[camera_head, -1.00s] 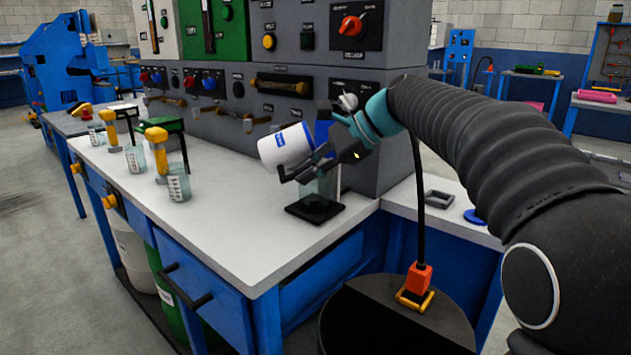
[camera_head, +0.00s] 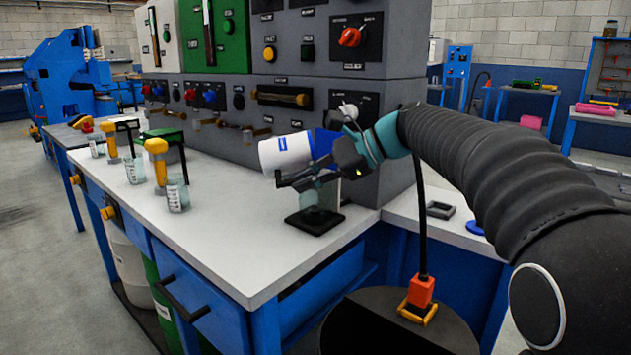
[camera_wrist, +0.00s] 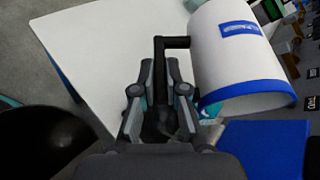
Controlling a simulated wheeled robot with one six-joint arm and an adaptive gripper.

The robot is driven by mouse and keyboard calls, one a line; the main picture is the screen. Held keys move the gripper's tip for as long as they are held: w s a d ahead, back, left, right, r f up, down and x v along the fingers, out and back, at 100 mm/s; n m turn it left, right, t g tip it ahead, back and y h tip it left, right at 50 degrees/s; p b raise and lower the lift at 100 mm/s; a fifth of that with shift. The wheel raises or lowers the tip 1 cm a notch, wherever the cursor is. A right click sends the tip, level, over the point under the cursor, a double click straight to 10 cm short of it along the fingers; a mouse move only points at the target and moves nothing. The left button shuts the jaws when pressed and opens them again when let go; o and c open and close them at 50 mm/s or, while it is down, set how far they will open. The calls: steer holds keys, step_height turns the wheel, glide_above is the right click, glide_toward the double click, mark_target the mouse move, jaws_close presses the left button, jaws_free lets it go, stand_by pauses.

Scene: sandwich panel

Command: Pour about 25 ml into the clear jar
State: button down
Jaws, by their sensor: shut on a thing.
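A white jug (camera_head: 285,152) with a blue rim and a blue label lies nearly on its side in the air, its mouth to the right. My gripper (camera_head: 290,181) is shut on its black handle (camera_wrist: 172,42); the jug also shows in the wrist view (camera_wrist: 228,58). The clear jar (camera_head: 318,196) stands upright on a black pad (camera_head: 313,222) below the jug's mouth, partly hidden by my gripper. No stream is visible, and I cannot tell the level in the jar.
Several clear beakers (camera_head: 177,196) stand under yellow-topped dispensers (camera_head: 157,160) on the bench's left. A grey control console (camera_head: 330,75) rises close behind the jug. The white bench top (camera_head: 235,235) is clear in front. A grey frame (camera_head: 440,209) lies on the right-hand bench.

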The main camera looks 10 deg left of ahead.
steer(key=shift+a, duration=0.15)
steer(key=shift+s+a, duration=0.1)
steer(key=shift+a, duration=0.15)
steer(key=shift+d, duration=0.3)
stand_by(0.5)
steer(key=shift+a, duration=0.25)
steer(key=shift+a, duration=0.2)
steer(key=shift+s+a+f, duration=0.1)
stand_by(0.3)
steer(key=shift+y, duration=0.3)
